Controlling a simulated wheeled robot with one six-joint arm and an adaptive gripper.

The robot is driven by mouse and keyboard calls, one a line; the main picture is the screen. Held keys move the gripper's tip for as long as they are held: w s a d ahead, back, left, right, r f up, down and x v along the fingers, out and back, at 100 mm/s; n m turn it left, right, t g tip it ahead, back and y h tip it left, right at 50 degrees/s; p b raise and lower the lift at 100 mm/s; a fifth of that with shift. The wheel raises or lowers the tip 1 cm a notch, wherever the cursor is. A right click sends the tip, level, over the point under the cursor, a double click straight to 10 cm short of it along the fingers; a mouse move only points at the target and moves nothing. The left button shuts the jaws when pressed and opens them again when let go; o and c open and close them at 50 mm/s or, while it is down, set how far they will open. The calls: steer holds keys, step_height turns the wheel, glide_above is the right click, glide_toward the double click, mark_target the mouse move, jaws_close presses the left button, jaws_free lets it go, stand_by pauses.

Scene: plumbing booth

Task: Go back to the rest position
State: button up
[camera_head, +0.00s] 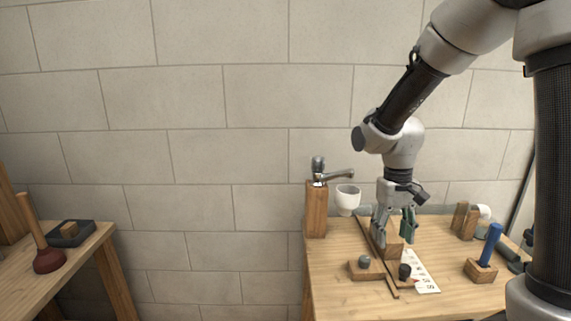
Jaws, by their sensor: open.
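My gripper (395,232) points down over the right-hand wooden table (335,293), with its fingers apart. It is just above or around a wooden block (393,254) near the table's middle; whether it touches the block I cannot tell. A green part (408,222) shows beside the right finger; its shape is partly hidden. My arm reaches in from the upper right.
A faucet (320,175) on a wooden post (316,209) and a white cup (347,197) stand left of my gripper. A blue-handled tool (490,243) stands in a block at right. A plunger (46,259) is on the left table. Between the tables is open room.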

steer(key=s+d+r+t, duration=0.3)
steer(key=s+d+r, duration=0.1)
steer(key=s+r, duration=0.3)
steer(key=s+d+r+m+t, duration=0.1)
steer(key=s+d+r+t, duration=0.1)
steer(key=s+d+r, duration=0.3)
steer(key=s+r, duration=0.3)
steer(key=s, duration=0.1)
steer(key=shift+s+t, duration=0.2)
steer(key=shift+t, duration=0.2)
stand_by(0.7)
